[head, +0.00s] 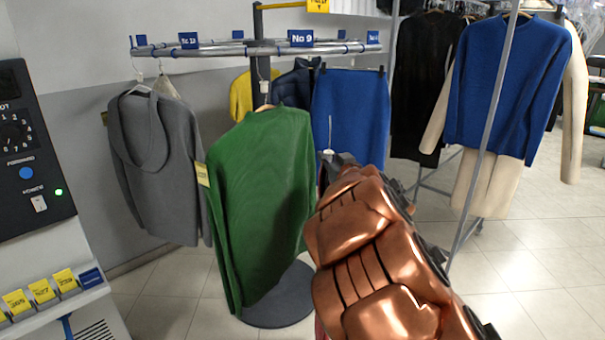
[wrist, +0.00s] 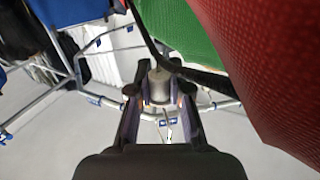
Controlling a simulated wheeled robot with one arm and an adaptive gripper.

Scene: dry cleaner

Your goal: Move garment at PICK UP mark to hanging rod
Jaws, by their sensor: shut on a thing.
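My gripper (head: 335,160) is shut on the grey neck of a hanger (wrist: 159,86); the hanger's thin hook stands up above the jaws in the head view (head: 330,132). A red garment (wrist: 265,60) hangs close beside the jaws at the right of the wrist view; only a sliver shows under my arm in the head view. The round rail (head: 215,50) with blue number tags is behind my gripper. A green sweater (head: 265,185) hangs from it, left of my gripper. A yellow sign (head: 318,5) is above the rail, its text unclear.
A grey hooded garment (head: 155,165) and a blue skirt (head: 350,110) hang on the rail. At right, a metal rack (head: 493,100) holds a blue sweater (head: 505,90), a black garment (head: 425,80) and cream clothing. A control panel (head: 30,140) stands at left. Tiled floor (head: 530,260) is clear at lower right.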

